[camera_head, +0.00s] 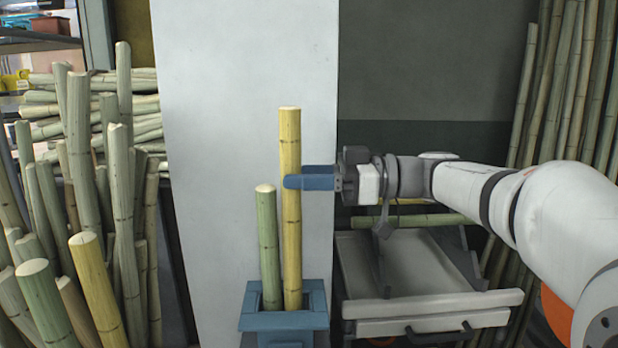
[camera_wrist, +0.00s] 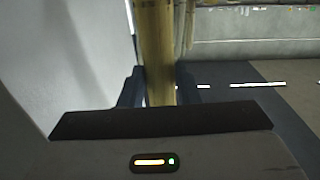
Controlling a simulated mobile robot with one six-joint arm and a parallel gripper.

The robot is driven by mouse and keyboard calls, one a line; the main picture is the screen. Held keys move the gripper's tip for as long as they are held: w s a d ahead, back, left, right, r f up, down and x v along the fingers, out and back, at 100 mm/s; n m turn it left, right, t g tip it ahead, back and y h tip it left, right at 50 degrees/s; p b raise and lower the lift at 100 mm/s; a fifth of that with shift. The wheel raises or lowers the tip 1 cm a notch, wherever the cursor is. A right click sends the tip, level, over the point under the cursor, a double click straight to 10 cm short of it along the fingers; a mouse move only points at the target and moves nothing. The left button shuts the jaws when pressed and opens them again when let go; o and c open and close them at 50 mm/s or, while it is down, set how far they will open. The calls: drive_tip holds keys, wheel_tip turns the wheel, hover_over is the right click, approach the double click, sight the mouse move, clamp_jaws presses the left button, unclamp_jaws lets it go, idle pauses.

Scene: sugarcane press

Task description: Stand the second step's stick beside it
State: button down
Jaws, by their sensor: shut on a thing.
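A yellow cane stick (camera_head: 291,240) stands upright in the blue square holder (camera_head: 284,320). A shorter green stick (camera_head: 267,235) stands in the same holder just left of it, leaning very slightly. My gripper (camera_head: 292,182) is shut on the yellow stick at its upper part, reaching in from the right. In the wrist view the yellow stick (camera_wrist: 157,50) runs between the two dark fingers. The lower ends of both sticks are hidden inside the holder.
Many cane sticks (camera_head: 110,200) stand bunched at the left, with more stacked behind. A grey tray (camera_head: 420,275) with a green stick (camera_head: 415,221) behind it is at the right. Tall canes (camera_head: 570,85) lean at the far right. A pale panel (camera_head: 235,100) rises behind the holder.

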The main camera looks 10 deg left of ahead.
wheel_tip(320, 180, down, 8)
drive_tip(key=b, duration=0.8)
drive_tip(key=shift+r, duration=0.25)
idle(0.3)
drive_tip(key=shift+c, duration=2.1)
unclamp_jaws()
drive_tip(key=shift+d, duration=0.1)
drive_tip(key=w+d+b, duration=0.1)
drive_tip(key=d+b, duration=0.1)
drive_tip(key=d, duration=0.4)
drive_tip(key=shift+d, duration=0.35)
